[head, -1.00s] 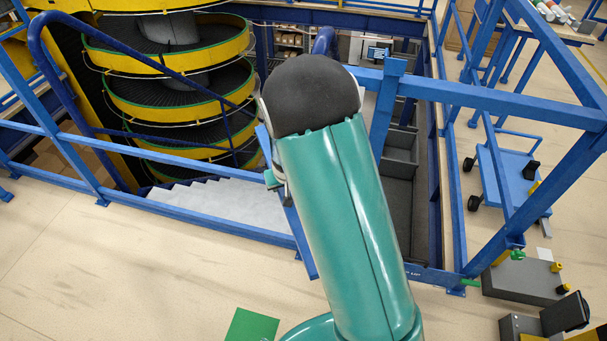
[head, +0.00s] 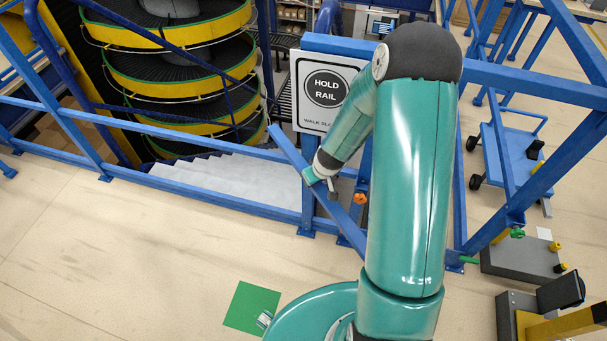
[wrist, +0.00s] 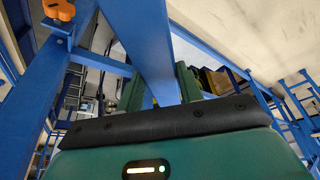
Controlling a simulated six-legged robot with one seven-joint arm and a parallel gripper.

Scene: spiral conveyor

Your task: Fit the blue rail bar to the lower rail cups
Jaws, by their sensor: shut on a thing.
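The blue rail bar (head: 289,149) is held tilted in the head view, its upper left end free in front of the stairs and its lower end partly behind my arm. My gripper (head: 329,187) is shut on the bar near its middle. In the wrist view the bar (wrist: 143,42) runs up and away from between my green fingers (wrist: 160,96). An orange knob (head: 360,198) sits by a blue post close to the bar; it also shows in the wrist view (wrist: 59,9). I cannot clearly make out the lower rail cups. The bar is not visibly seated in anything.
A "HOLD RAIL" sign (head: 322,92) hangs behind my forearm. Blue railings (head: 200,191) border the stairs (head: 225,178) and spiral conveyor (head: 185,85). A blue cart (head: 513,165) and a grey box (head: 520,257) stand right. The floor at front left is clear, with a green square (head: 252,307).

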